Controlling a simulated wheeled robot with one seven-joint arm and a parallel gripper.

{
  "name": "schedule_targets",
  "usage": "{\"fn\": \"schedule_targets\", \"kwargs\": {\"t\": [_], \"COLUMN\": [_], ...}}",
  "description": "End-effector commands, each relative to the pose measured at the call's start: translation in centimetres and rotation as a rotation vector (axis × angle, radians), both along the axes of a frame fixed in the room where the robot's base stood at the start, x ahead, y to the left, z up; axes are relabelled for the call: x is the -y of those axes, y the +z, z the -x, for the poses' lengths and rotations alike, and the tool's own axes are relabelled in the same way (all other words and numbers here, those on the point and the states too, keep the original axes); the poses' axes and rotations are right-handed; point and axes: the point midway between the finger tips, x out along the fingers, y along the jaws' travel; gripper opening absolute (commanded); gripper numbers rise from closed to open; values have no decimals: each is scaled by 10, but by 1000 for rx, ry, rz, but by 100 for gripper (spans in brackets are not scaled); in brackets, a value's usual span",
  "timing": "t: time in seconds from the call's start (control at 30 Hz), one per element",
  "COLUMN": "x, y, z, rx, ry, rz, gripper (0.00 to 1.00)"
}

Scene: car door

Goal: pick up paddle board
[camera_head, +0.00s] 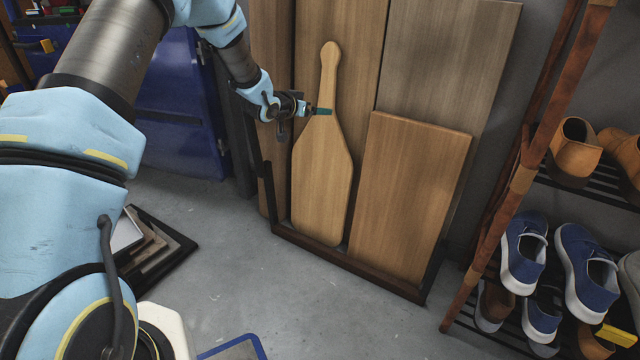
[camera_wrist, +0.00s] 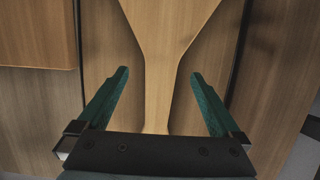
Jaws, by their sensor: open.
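The paddle board (camera_head: 322,185) is a light wooden board with a wide body and a narrow rounded handle. It stands upright, handle up, leaning on taller wooden panels in a dark low rack. My gripper (camera_head: 322,111) is at the lower part of its handle in the head view. In the wrist view the green fingers of my gripper (camera_wrist: 158,85) are open, one on each side of the paddle board's handle (camera_wrist: 158,95), with gaps on both sides. The board's body (camera_wrist: 170,18) widens at the top of that view. The handle's end is hidden behind the gripper's body.
A shorter wooden board (camera_head: 410,195) stands just right of the paddle board, in the dark rack (camera_head: 350,264). A shoe rack (camera_head: 505,200) with several shoes is at the right. A blue cabinet (camera_head: 178,105) stands at the left. Framed panels (camera_head: 150,250) lie on the floor.

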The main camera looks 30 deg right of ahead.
Motion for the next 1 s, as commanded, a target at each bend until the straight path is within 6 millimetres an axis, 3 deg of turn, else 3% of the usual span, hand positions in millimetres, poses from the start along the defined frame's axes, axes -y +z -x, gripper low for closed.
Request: {"fn": "schedule_targets", "kwargs": {"t": [0.57, 0.87, 1.0], "x": [51, 56, 55], "y": [-20, -20, -20], "z": [-32, -34, -34], "rx": [0, -1, -1], "ry": [1, 2, 2], "rz": [-1, -2, -2], "gripper": [100, 100, 86]}}
